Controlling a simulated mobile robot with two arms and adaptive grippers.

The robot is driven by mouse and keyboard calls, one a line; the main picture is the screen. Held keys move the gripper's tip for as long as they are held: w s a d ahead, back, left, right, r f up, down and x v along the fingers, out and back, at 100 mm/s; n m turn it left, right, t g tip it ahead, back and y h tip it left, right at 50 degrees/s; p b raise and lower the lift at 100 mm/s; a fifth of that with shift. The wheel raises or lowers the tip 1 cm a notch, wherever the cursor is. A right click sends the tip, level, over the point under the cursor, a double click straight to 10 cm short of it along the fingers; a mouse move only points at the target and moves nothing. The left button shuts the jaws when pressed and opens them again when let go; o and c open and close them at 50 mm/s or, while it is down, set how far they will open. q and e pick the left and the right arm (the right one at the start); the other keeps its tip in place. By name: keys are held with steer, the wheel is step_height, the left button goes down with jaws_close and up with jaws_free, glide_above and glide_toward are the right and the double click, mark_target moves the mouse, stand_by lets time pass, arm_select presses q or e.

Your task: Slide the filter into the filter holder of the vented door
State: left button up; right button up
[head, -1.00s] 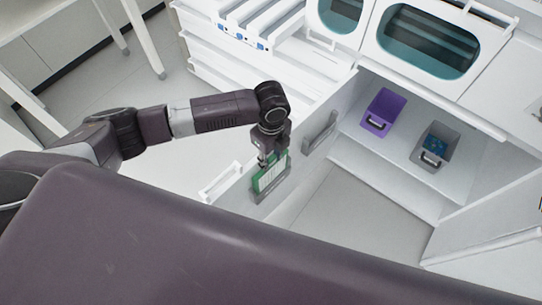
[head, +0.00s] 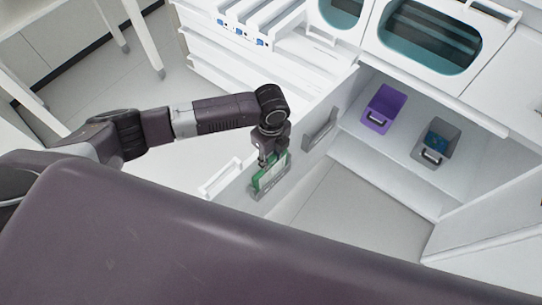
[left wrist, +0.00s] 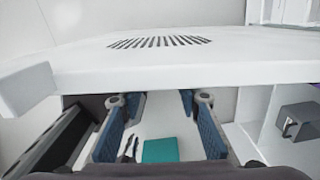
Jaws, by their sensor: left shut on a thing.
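The filter (head: 269,178), a flat panel with a green frame, is in my left gripper (head: 273,160), which is shut on its upper edge. The filter stands upright, with its lower part inside or behind the grey filter holder (head: 258,193) on the inner face of the vented door (head: 228,196). How deep it sits is hard to tell. My right gripper is not in view.
A second grey holder (head: 320,128) is on the door closer to the cabinet. A purple bin (head: 383,103) and a grey bin (head: 436,140) stand on the cabinet shelf (head: 385,170). White drawers (head: 215,70) are behind my arm. The floor beside the door is clear.

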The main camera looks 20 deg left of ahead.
arm_select(q)
steer(key=shift+f, duration=0.35)
steer(key=o, duration=1.2)
steer(key=shift+o, duration=0.2)
steer(key=shift+r, duration=0.35)
step_height(320, 180, up, 11)
steer(key=shift+r, duration=0.15)
